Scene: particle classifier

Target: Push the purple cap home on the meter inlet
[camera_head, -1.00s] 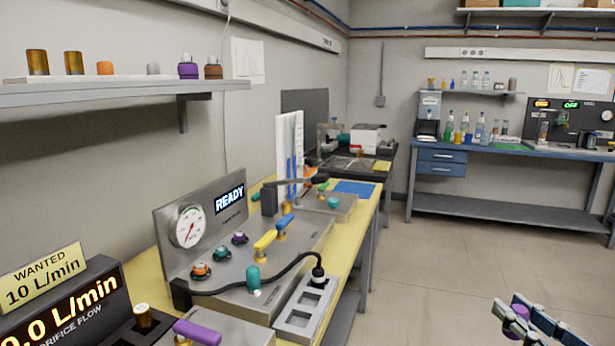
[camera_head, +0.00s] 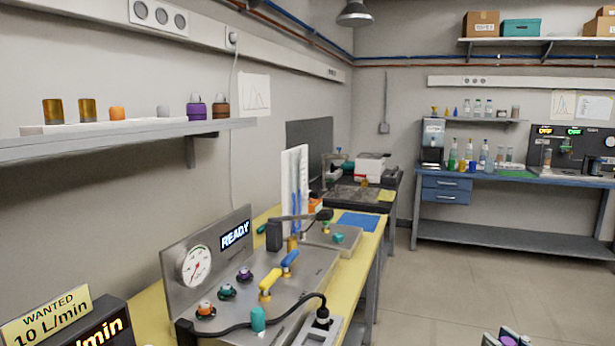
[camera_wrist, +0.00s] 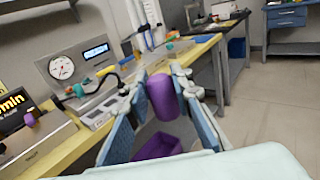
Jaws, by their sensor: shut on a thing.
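In the wrist view, my gripper (camera_wrist: 160,85) is shut on a rounded purple cap (camera_wrist: 163,98), held in the air between its two fingers. In the head view only the tips of my gripper (camera_head: 507,341) show at the bottom edge, with a bit of purple between them. The flow meter (camera_head: 104,328) with lit digits is at the lower left of the head view, partly cut off. It also shows at the left edge of the wrist view (camera_wrist: 12,105), apart from my gripper. I cannot make out its inlet.
A small purple piece (camera_wrist: 30,119) shows near the meter. The yellow bench (camera_head: 150,305) carries a panel reading READY (camera_head: 235,235), valves and a black hose (camera_head: 285,302). The floor right of the bench is clear.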

